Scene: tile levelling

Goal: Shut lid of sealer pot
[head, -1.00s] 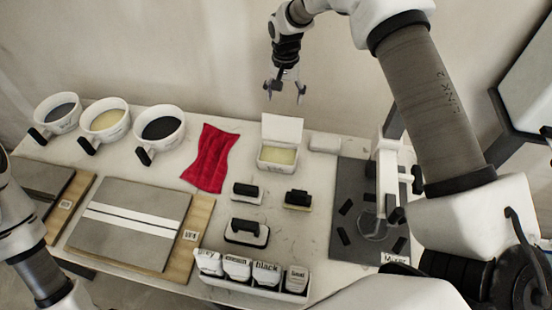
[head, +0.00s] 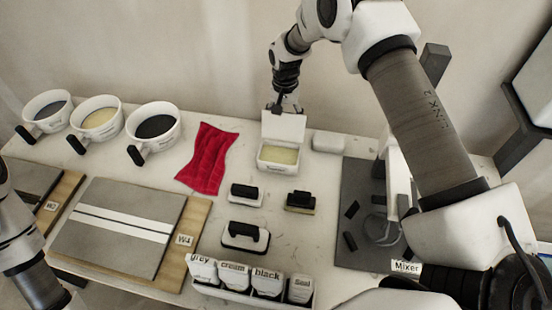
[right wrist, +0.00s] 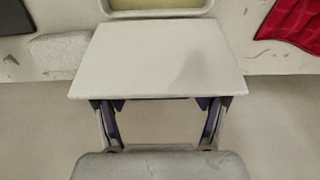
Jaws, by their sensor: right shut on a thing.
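The sealer pot (head: 277,168) is a white rectangular tub with pale yellow content, standing at the back of the table. Its white lid (head: 283,126) stands open, raised at the pot's rear edge. My right gripper (head: 285,106) is behind the lid at its top edge, and the lid hides part of the fingers. In the right wrist view the lid (right wrist: 155,60) fills the middle, with the two dark fingers at its near edge, shut on it. A strip of the pot (right wrist: 160,14) shows beyond. Part of my left arm shows at the left, but its gripper is out of view.
A red cloth (head: 208,160) lies left of the pot and a pale block (head: 329,141) right of it. Black-handled tools (head: 246,236) stand in front. Several cups (head: 152,132) are at the back left. A dark mixer mat (head: 365,205) is at right.

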